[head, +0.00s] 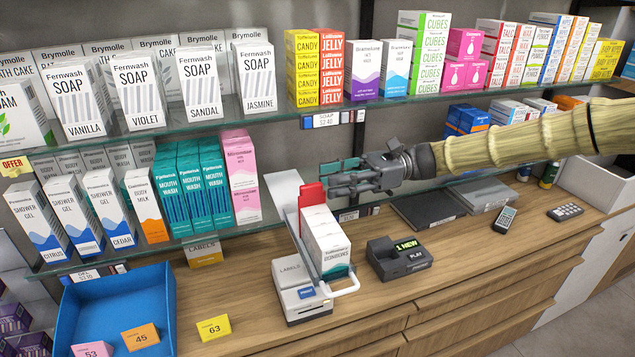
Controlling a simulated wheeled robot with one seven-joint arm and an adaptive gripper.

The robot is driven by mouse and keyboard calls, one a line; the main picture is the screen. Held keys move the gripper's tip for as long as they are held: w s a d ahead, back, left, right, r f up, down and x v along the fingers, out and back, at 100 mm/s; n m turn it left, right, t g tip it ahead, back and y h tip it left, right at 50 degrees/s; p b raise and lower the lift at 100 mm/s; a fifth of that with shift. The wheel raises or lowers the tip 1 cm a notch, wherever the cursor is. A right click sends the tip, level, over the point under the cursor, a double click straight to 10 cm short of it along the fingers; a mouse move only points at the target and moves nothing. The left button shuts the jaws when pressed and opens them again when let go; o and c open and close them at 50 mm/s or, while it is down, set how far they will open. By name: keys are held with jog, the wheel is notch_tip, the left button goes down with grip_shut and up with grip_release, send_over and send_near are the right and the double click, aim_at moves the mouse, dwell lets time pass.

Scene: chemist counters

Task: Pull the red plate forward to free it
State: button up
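I cannot tell whether the fingertips touch the plate. The fingers are seen side-on and overlap, so their opening is unclear.
Glass shelves (250,113) full of boxes run behind and above my gripper. A blue tray (110,310) is at left. Bare wooden counter (450,272) lies at right.

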jog(key=v, duration=0.6)
jog(key=shift+d, duration=0.35)
jog(key=shift+w, duration=0.15)
jog(key=s+f+n+h+b, duration=0.1)
jog(key=s+f+h, duration=0.2)
jog(key=s+f, duration=0.75)
jog(key=s+a+f+t+h+b, duration=0.15)
jog(key=s+f, duration=0.25)
jog(key=f, duration=1.3)
jog(key=s+f+n+h, duration=0.1)
jog(key=s+f+h, duration=0.3)
jog(key=s+f, duration=0.7)
jog(key=s+d+f+n+t+h+b, duration=0.1)
jog(key=s+d+f+n+t+h, duration=0.4)
jog(key=s+d+f+n+h, duration=0.3)
jog(key=shift+s+d+f+n, duration=1.5)
jog(key=shift+s+d+f, duration=1.85)
jog(key=shift+d+f, duration=1.6)
jog(key=shift+a+f+t, duration=0.25)
jog(key=shift+a+f, duration=0.15)
